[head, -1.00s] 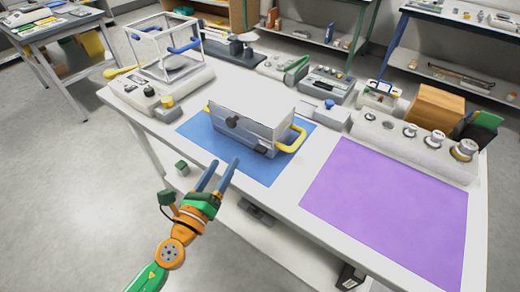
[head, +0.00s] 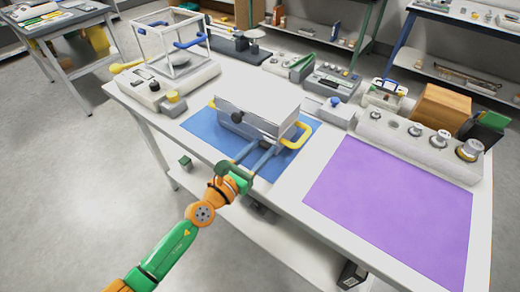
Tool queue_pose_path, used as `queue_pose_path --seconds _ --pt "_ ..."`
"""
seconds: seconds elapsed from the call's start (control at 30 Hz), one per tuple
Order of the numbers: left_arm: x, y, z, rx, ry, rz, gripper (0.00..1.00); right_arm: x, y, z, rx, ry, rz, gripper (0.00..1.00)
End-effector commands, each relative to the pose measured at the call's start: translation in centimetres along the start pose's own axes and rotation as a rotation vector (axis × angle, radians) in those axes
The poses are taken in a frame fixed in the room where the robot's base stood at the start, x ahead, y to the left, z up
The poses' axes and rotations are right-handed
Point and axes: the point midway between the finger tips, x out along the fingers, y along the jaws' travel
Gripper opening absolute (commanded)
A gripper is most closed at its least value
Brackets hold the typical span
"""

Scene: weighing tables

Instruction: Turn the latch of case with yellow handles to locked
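The grey-white case (head: 262,108) with yellow handles stands on the blue mat (head: 200,124). One yellow handle (head: 300,136) shows at its right end, and a bit of the other at its left end. A dark knob (head: 237,117) is on its front face. A dark fitting low on the front right is mostly hidden by my fingers; I cannot tell which part is the latch or how it is turned. My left gripper (head: 263,151) is open, its two blue-grey fingers apart and pointing at the lower front of the case. I cannot tell if they touch it. My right gripper is not in view.
A purple mat (head: 390,205) lies clear on the right of the white table. A row of weights on a grey block (head: 405,140) stands behind it. A glass-framed balance (head: 172,50) stands at the back left. Small instruments line the back edge.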

Motion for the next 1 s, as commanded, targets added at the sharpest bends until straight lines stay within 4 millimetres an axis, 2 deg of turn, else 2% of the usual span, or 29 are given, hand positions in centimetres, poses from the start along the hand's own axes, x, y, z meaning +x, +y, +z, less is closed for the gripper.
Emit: queue_pose_path --seconds 0.03,0.13,0.17,0.57,1.0 --pt "-0.01 0.01 0.00 0.000 0.000 0.000 0.29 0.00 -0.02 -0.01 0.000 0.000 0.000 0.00" --pt "-0.02 0.01 -0.01 0.000 0.000 0.000 0.02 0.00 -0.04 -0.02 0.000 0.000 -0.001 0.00" --pt "-0.02 0.01 -0.01 -0.001 0.000 0.000 0.00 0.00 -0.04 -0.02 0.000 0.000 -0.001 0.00" --pt "-0.03 0.04 -0.01 -0.081 0.000 0.001 0.00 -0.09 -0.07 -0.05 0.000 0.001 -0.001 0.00" --pt "-0.05 0.15 -0.06 -0.460 0.002 0.001 0.00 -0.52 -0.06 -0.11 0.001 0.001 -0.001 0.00"
